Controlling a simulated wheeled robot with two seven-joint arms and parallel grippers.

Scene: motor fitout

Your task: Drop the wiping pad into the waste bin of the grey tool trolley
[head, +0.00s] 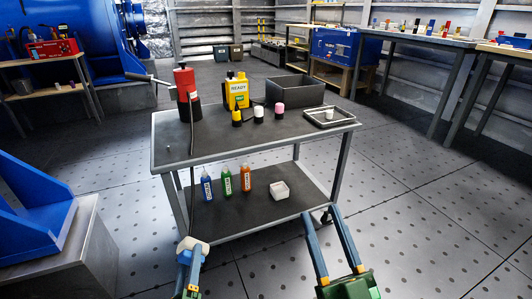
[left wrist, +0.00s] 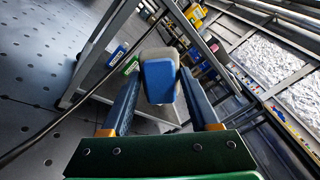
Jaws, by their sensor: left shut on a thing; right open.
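The wiping pad (head: 194,243), pale beige-grey on one side, is held by my left gripper (head: 192,257) in front of the trolley's near left leg. In the left wrist view the pad (left wrist: 160,80) shows a blue face and sits between the two fingers. The grey tool trolley (head: 215,155) has a dark top and a lower shelf. A dark open-topped box (head: 296,92), which looks like the waste bin, stands at the back of the top; its inside is mostly hidden. My right gripper (head: 322,213) is open and empty near the trolley's front right.
The trolley top carries a red pump-like tool (head: 186,90), a yellow READY bottle (head: 237,92), several small capped bottles and a shallow tray (head: 330,116). Several coloured bottles and a white box (head: 280,190) stand on the lower shelf. A hose hangs at the left. The trolley's front middle is clear.

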